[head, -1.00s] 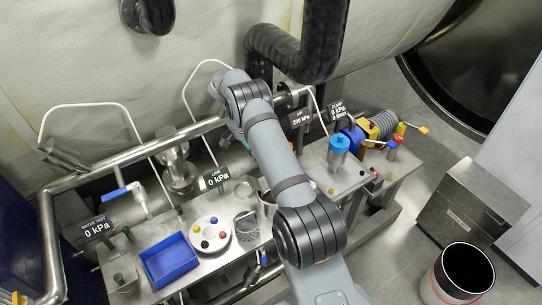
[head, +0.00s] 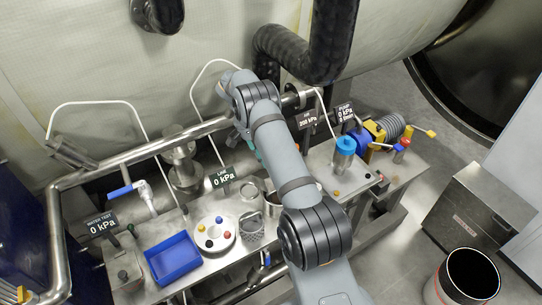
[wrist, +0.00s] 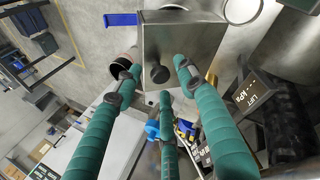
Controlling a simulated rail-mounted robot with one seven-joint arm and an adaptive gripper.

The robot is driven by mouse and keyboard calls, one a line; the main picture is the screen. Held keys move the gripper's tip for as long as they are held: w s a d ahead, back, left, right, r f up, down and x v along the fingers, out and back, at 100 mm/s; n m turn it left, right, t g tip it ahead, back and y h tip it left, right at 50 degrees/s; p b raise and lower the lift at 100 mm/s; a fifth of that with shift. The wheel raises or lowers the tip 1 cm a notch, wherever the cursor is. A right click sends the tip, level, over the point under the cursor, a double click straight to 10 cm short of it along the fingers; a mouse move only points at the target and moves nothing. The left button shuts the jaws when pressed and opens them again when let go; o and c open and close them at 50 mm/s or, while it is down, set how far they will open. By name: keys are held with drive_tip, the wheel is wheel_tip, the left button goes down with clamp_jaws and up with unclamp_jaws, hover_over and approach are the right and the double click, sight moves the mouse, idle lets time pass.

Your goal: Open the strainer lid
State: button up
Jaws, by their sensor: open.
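My gripper (wrist: 160,76) has three green fingers, spread open with nothing between them. In the head view it is mostly hidden by my arm, with a bit of green (head: 244,137) showing by the long pipe. In the wrist view a steel box-like part (wrist: 190,42) with a dark round knob (wrist: 160,73) shows beyond the fingertips; I cannot tell whether they touch. I cannot tell for certain which part is the strainer lid. An upright steel pipe fitting (head: 183,168) stands left of the gripper in the head view. A mesh basket (head: 250,227) sits on the bench.
The steel bench holds a blue tray (head: 172,258), a white round plate with coloured knobs (head: 212,234) and a blue-capped part (head: 345,148). A long pipe (head: 130,157) and a black hose (head: 325,50) lie behind. A black-mouthed bin (head: 470,277) and steel box (head: 480,210) stand right.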

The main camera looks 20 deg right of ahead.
drive_tip(key=v, duration=0.7)
drive_tip(key=shift+r, duration=0.15)
